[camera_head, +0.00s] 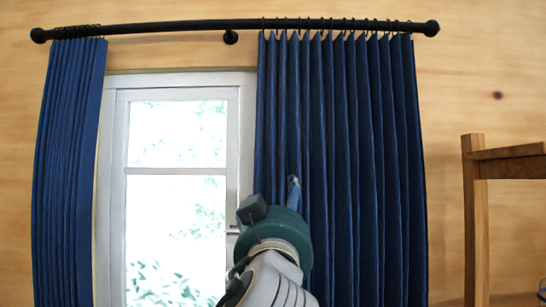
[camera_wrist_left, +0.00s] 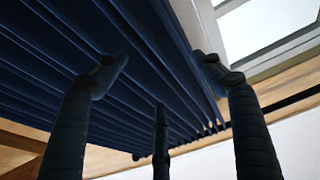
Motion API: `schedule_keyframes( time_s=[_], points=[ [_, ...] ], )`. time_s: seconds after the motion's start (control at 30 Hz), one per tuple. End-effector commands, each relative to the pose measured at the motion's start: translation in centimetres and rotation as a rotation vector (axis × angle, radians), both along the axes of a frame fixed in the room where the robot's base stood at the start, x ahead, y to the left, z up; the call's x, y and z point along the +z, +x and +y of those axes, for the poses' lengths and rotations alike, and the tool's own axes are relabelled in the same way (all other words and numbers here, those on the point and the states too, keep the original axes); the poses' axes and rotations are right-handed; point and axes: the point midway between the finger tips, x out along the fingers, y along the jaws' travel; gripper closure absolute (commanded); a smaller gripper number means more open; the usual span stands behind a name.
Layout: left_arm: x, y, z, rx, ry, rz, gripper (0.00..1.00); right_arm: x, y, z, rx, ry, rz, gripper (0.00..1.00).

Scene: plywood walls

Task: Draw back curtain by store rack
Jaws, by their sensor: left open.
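The blue pleated curtain (camera_head: 345,150) on the right, nearer the wooden rack, hangs from a black rod (camera_head: 180,27) and covers the right side of the window. My left gripper (camera_head: 285,190) is open at this curtain's left part, about mid-height, one finger showing against the folds. In the left wrist view, the fingers of the gripper (camera_wrist_left: 162,85) are spread in front of the curtain (camera_wrist_left: 60,50), with the right finger by its window-side edge. I cannot tell whether they touch the cloth. My right gripper is not in view.
The wooden rack (camera_head: 475,215) stands at the right, apart from the curtain. A second blue curtain (camera_head: 65,170) hangs bunched at the left. The white-framed window (camera_head: 120,180) shows between the curtains. A handle (camera_head: 233,230) is on its frame, beside my gripper.

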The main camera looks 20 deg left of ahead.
Motion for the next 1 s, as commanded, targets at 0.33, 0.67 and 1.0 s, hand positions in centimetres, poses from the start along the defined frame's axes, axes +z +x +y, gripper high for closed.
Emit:
schedule_keyframes(
  time_s=[0.33,0.67,1.0],
  points=[
    [6.6,-1.0,0.7,0.03,-0.005,-0.111,0.31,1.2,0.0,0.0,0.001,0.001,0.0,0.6],
    [9.1,4.5,2.3,0.029,-0.006,-0.109,0.31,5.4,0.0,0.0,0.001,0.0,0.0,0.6],
    [9.8,7.4,3.0,0.026,-0.007,-0.111,0.31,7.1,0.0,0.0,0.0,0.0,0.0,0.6]
  ],
)
